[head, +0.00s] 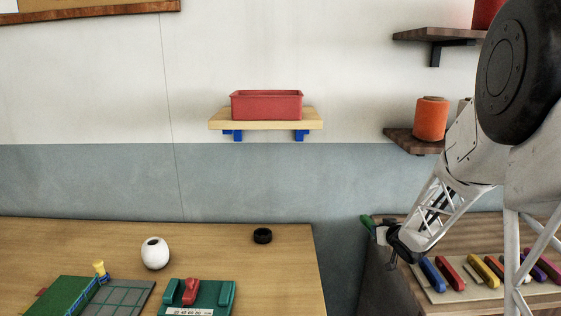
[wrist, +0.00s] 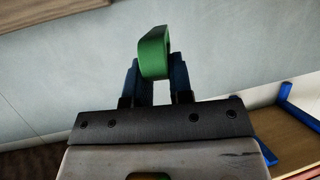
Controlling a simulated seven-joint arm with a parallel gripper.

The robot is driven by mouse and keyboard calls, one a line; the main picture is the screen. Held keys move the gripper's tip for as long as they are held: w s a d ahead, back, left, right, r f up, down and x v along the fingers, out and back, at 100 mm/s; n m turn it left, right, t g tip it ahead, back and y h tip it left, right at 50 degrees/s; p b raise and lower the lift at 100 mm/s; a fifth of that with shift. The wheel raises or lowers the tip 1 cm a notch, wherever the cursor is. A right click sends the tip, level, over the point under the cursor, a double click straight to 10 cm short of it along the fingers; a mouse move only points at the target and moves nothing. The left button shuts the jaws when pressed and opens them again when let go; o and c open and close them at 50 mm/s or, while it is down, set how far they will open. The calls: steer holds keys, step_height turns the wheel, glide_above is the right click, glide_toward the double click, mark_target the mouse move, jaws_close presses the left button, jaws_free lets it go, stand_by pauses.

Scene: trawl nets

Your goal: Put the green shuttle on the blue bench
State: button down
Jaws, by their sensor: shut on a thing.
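My gripper (head: 380,230) is at the right in the head view, above the left edge of the right-hand table. It is shut on the green shuttle (head: 367,221), which sticks out to the left of the fingers. In the wrist view the green shuttle (wrist: 154,54) is tilted between the two dark blue fingers of my gripper (wrist: 152,75). Its lower part is hidden between the fingers. No plainly blue bench top shows. The wooden table (head: 215,238) at the left has a light brown top. In the wrist view a blue bracket-like part (wrist: 292,97) borders a wooden surface (wrist: 280,135).
A board (head: 440,293) with several coloured shuttles lies on the right-hand table. The left table holds a white round vase (head: 155,253), a black ring (head: 262,236) and green devices. A wall shelf (head: 225,123) on blue brackets carries a red bin (head: 266,105).

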steer(key=a+f+h, duration=0.1)
steer(key=a+f, duration=0.1)
steer(key=f, duration=1.1)
steer(key=s+a+f+m+h, duration=0.1)
steer(key=a+f, duration=0.2)
steer(key=f, duration=1.1)
steer(key=a+f+m+h, duration=0.1)
steer(key=a+f, duration=0.2)
steer(key=f, duration=1.1)
steer(key=shift+s+f+t, duration=0.15)
steer(key=shift+t, duration=0.15)
steer(key=shift+a, duration=0.1)
step_height(320, 180, up, 51)
steer(key=s+d, duration=0.6)
steer(key=d, duration=0.5)
steer(key=s+d, duration=0.6)
steer(key=d, duration=0.5)
steer(key=s+d, duration=0.6)
steer(key=d, duration=0.4)
steer(key=shift+s+d+f, duration=0.1)
steer(key=shift+s+f, duration=0.05)
steer(key=shift+f, duration=2.75)
